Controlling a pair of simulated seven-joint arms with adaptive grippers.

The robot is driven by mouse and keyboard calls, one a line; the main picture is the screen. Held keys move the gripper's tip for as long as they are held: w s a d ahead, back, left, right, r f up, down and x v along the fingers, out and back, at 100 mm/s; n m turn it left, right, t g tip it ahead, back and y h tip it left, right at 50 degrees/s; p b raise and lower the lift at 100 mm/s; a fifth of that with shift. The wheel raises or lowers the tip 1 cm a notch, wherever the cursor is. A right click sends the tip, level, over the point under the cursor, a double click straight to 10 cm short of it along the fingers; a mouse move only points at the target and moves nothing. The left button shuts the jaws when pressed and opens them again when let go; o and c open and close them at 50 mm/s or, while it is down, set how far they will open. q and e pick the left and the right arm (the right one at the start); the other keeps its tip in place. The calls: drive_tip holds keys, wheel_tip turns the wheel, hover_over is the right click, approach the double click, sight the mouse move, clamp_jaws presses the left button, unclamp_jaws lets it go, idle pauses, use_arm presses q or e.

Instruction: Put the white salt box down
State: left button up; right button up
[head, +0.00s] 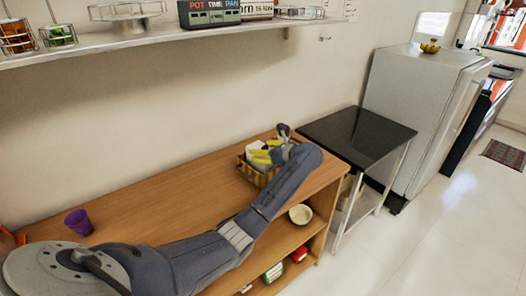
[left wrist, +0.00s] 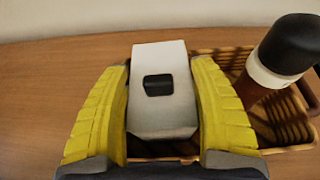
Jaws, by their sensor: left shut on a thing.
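The white salt box (left wrist: 160,112) with a dark patch on its face is between the yellow fingers of my left gripper (left wrist: 163,110) in the left wrist view. The gripper is shut on it. In the head view, the salt box (head: 255,149) shows partly beside the left gripper (head: 264,155), over the left part of a brown slatted basket (head: 243,167). In the left wrist view the basket (left wrist: 230,62) lies behind and to the right of the box. I cannot tell whether the box touches the basket floor. My right gripper is not in view.
A bottle with a black cap (left wrist: 290,42) stands in the basket, right of the box. The wooden counter (head: 150,205) is bare left of the basket, with a purple cup (head: 78,222) further left. A black-topped table (head: 355,135) and a fridge (head: 420,115) stand to the right.

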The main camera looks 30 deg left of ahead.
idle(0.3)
use_arm(q)
drive_tip(key=o, duration=1.6)
drive_tip(key=shift+f, duration=0.1)
drive_tip(key=v, duration=1.2)
